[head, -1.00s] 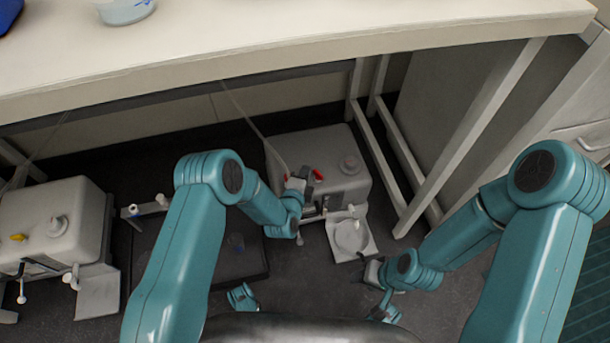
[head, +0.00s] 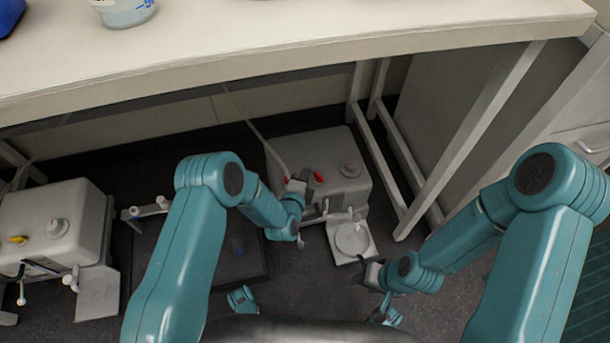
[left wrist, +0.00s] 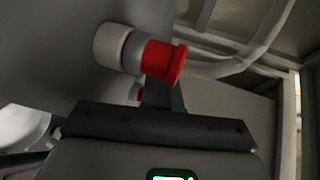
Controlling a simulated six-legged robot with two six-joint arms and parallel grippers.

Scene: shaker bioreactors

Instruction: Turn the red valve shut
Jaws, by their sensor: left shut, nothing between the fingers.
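A red valve (left wrist: 163,61) on a white fitting (left wrist: 112,46) fills the upper middle of the left wrist view. In the head view a red part (head: 318,176) shows on top of the right-hand white unit (head: 325,150), beside my left gripper (head: 297,184). My left gripper is shut and empty. In the left wrist view its dark fingers (left wrist: 161,94) are just below the red knob; I cannot tell if they touch it.
A white bench (head: 300,55) overhangs the units, with its legs (head: 480,140) to the right. A small tray (head: 352,240) sits in front of the right unit. Another white unit with a yellow valve (head: 19,240) stands at the left. A pale tube (left wrist: 240,62) runs behind the valve.

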